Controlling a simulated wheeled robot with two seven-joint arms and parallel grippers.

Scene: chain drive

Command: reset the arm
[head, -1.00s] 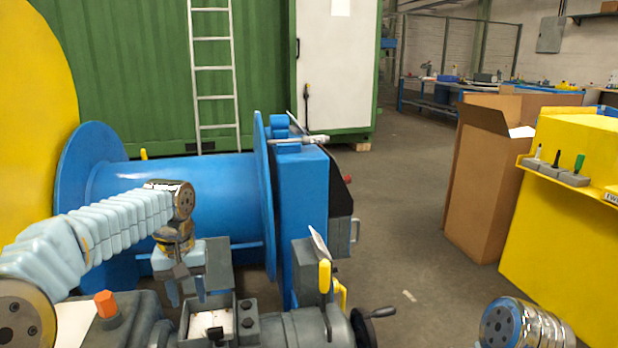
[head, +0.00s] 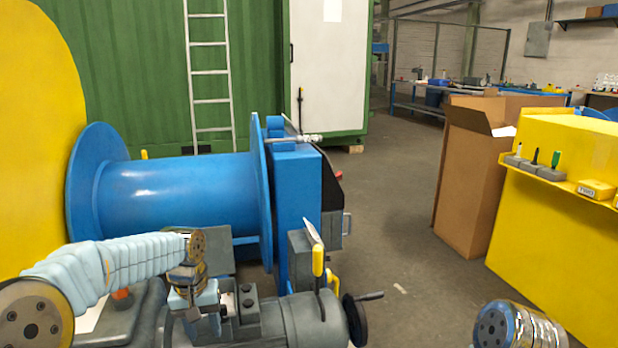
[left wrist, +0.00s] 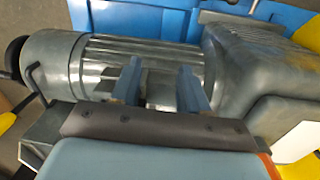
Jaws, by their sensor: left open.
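My left arm comes in from the left in the head view, in a light blue sleeve. My left gripper (head: 207,328) hangs low over the grey motor unit (head: 302,318), and its fingertips are hard to make out there. In the left wrist view, the two blue-grey fingers of my left gripper (left wrist: 160,84) stand apart with nothing between them. Behind the fingers is the ribbed grey motor body (left wrist: 105,60). I cannot tell whether the fingers touch it. In the head view, part of my right arm shows at the bottom right, but its gripper is not seen.
A large blue drum (head: 175,190) stands behind the motor unit. A yellow-handled lever (head: 318,262) and a black handwheel (head: 356,318) rise near my left gripper. A cardboard box (head: 470,190) and a yellow cabinet (head: 555,215) stand at right. Open floor lies between.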

